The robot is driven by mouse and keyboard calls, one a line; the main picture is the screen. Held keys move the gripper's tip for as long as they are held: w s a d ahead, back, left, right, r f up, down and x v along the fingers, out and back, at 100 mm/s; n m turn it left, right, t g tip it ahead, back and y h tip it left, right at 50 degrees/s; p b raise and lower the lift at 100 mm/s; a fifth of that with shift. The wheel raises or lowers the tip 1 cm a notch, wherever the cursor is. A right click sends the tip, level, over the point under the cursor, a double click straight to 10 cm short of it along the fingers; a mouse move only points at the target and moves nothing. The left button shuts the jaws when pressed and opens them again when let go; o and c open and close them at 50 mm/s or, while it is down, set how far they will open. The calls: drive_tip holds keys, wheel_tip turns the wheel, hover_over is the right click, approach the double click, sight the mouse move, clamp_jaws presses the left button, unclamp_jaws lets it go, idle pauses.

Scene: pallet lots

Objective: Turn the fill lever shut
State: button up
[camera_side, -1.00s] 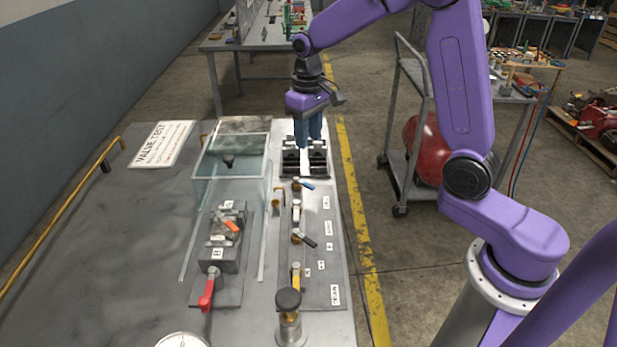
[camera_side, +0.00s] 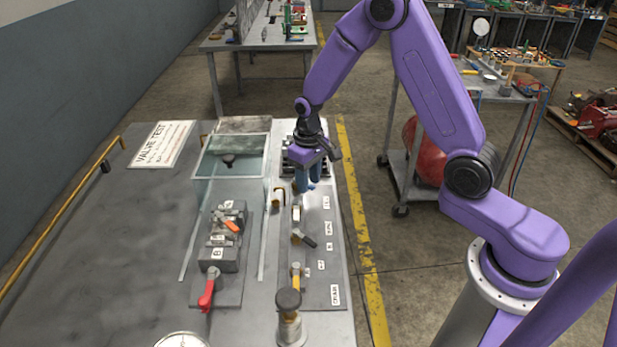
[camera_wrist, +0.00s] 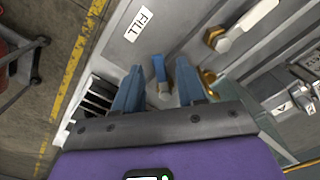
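The fill lever (camera_wrist: 159,68) has a short blue handle and shows in the wrist view beside the white FILL label (camera_wrist: 139,24). My gripper (camera_wrist: 159,72) is open, with one blue finger on each side of the blue handle. I cannot tell whether either finger touches it. In the side view my gripper (camera_side: 308,188) is low over the far end of the grey valve panel (camera_side: 327,283), and its fingers hide the fill lever there.
A white-handled lever (camera_side: 296,214), a black lever (camera_side: 308,241) and a yellow lever (camera_side: 296,278) stand nearer along the panel. A glass tank (camera_side: 203,168) is to the left. A black slotted rack (camera_wrist: 97,97) is close to my gripper.

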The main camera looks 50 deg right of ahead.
drive_tip(key=shift+c, duration=0.3)
clamp_jaws()
drive_tip(key=m, duration=0.1)
drive_tip(key=a+m, duration=0.1)
drive_tip(key=m, duration=0.1)
drive_tip(key=a+m, duration=0.1)
drive_tip(key=m, duration=0.1)
drive_tip(key=shift+w, duration=0.15)
drive_tip(key=shift+w+a+m, duration=0.15)
drive_tip(key=shift+a+m, duration=0.05)
drive_tip(key=shift+m, duration=0.6)
drive_tip(key=shift+w+a+m, duration=0.15)
drive_tip(key=shift+m, duration=0.65)
drive_tip(key=shift+w+a+m, duration=0.15)
drive_tip(key=shift+a+m, duration=0.05)
drive_tip(key=shift+m, duration=0.6)
drive_tip(key=shift+o, duration=0.3)
unclamp_jaws()
drive_tip(key=shift+a, duration=0.1)
